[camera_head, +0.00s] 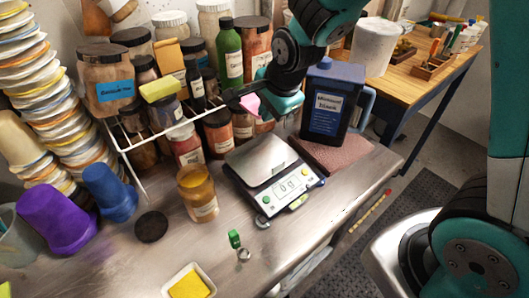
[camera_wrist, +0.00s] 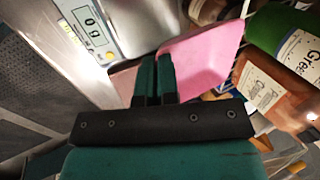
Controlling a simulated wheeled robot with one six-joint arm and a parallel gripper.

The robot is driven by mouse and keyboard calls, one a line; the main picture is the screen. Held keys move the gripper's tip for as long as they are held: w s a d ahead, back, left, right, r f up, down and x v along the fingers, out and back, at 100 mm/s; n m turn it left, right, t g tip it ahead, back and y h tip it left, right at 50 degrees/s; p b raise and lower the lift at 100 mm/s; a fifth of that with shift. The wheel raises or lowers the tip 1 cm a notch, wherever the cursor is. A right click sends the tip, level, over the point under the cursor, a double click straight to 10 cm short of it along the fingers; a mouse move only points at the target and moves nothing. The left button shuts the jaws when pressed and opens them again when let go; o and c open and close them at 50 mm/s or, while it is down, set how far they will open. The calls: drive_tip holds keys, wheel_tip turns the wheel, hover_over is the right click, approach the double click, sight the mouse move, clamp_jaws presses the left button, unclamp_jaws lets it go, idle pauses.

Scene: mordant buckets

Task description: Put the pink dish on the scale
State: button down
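The pink dish (camera_head: 250,104) is tilted at the tip of my gripper (camera_head: 243,95), in the air behind the scale (camera_head: 262,165). In the wrist view the dish (camera_wrist: 205,58) shows beside the fingers of my gripper (camera_wrist: 157,72), which are close together and seem to pinch its rim. The exact grip is partly hidden. The scale's metal plate is bare and its display reads 0 g. The scale also shows in the wrist view (camera_wrist: 120,22), at the upper left.
A dark blue jug (camera_head: 328,105) stands on a reddish slab (camera_head: 340,153) right of the scale. Jars and a green bottle (camera_head: 229,55) crowd the back. An amber jar (camera_head: 197,190) stands left of the scale. A yellow-filled dish (camera_head: 188,284) lies in front.

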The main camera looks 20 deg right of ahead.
sight(265, 166)
wheel_tip(265, 166, down, 16)
drive_tip(key=shift+r+p, duration=0.1)
drive_tip(key=shift+p, duration=1.05)
drive_tip(key=shift+f, duration=0.2)
drive_tip(key=c, duration=1.7)
unclamp_jaws()
drive_tip(key=shift+r, duration=0.1)
drive_tip(key=shift+o, duration=0.2)
